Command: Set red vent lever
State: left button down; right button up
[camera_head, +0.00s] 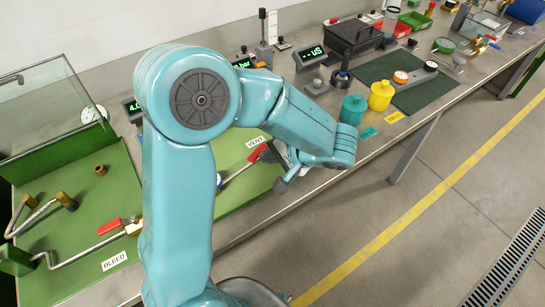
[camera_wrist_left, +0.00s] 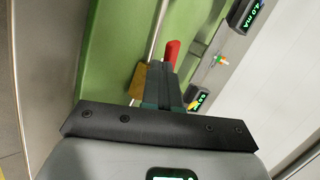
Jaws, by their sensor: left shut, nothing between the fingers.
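The red vent lever (camera_head: 257,153) is on the green panel beside the VENT label (camera_head: 255,142). Its red end (camera_wrist_left: 172,50) shows just past my fingertips in the left wrist view. A brass valve body (camera_wrist_left: 138,82) with a thin metal pipe is beside the fingers there. My left gripper (camera_head: 271,155) is close to the lever in the head view, partly hidden by my own wrist. Its dark fingers (camera_wrist_left: 163,82) are together with nothing between them. I cannot tell whether they touch the lever. My right gripper is not in view.
A second red lever (camera_head: 109,226) with bent pipes is near the BLEED label (camera_head: 115,261). Teal (camera_head: 353,109) and yellow (camera_head: 381,96) containers, a green mat (camera_head: 425,97) and a black case (camera_head: 352,38) stand further along the bench. My left arm hides part of the panel.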

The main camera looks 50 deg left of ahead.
pick_arm(q)
jog(key=m+t+b, duration=0.1)
jog(key=s+a+m+t+b, duration=0.1)
jog(key=shift+a+f+b, duration=0.1)
jog(key=shift+f+b, duration=0.1)
jog(key=shift+b, duration=0.15)
jog(key=shift+s+a+r+b, duration=0.15)
jog(key=shift+a+b, duration=0.2)
jog(key=shift+b, duration=0.2)
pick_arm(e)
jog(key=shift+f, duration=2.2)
